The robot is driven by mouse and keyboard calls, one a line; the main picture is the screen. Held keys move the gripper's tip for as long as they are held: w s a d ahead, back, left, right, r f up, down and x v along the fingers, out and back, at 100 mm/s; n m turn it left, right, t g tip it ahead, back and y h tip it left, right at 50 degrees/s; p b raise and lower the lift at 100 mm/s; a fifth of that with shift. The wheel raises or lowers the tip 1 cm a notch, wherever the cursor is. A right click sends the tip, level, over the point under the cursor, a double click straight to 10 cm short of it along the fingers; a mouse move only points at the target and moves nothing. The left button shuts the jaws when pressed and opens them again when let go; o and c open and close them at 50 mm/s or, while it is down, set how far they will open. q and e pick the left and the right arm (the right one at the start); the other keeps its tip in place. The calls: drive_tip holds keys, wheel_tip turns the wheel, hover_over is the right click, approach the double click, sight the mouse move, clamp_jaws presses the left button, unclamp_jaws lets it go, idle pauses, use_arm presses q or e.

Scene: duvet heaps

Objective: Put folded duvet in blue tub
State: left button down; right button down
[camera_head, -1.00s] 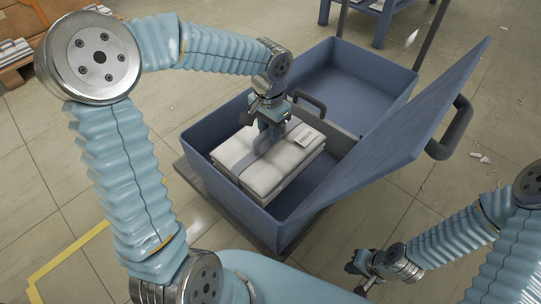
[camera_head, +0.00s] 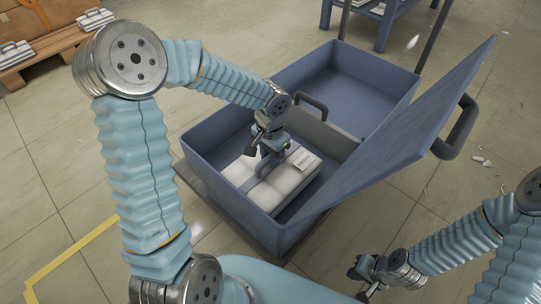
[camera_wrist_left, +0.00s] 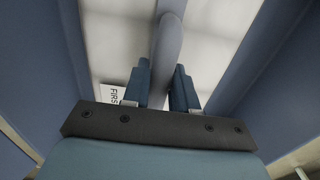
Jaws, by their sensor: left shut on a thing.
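The folded duvet (camera_head: 279,185) is a flat white bundle with a grey-blue strap and a white label. It lies low inside the near compartment of the blue tub (camera_head: 212,194). My left gripper (camera_head: 270,157) is above the duvet, shut on its strap handle; the left wrist view shows the handle (camera_wrist_left: 167,55) between the two fingers (camera_wrist_left: 159,88). The label shows partly in that view beside the left finger. Whether the duvet touches the tub's floor is hidden. My right gripper (camera_head: 364,278) is low at the right, over the floor, empty; its finger gap is too small to judge.
A tilted blue lid (camera_head: 420,125) stands open at the tub's right, with a dark handle (camera_head: 457,128). The tub's far compartment (camera_head: 345,85) is empty. A wooden pallet (camera_head: 50,50) with other bundles is at the upper left, and a blue table (camera_head: 385,20) at the top.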

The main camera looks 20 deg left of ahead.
use_arm(q)
drive_tip(key=c, duration=0.9)
unclamp_jaws()
drive_tip(key=shift+r, duration=0.15)
wheel_tip(320, 180, up, 12)
drive_tip(key=shift+f+p, duration=0.1)
drive_tip(key=shift+p, duration=0.75)
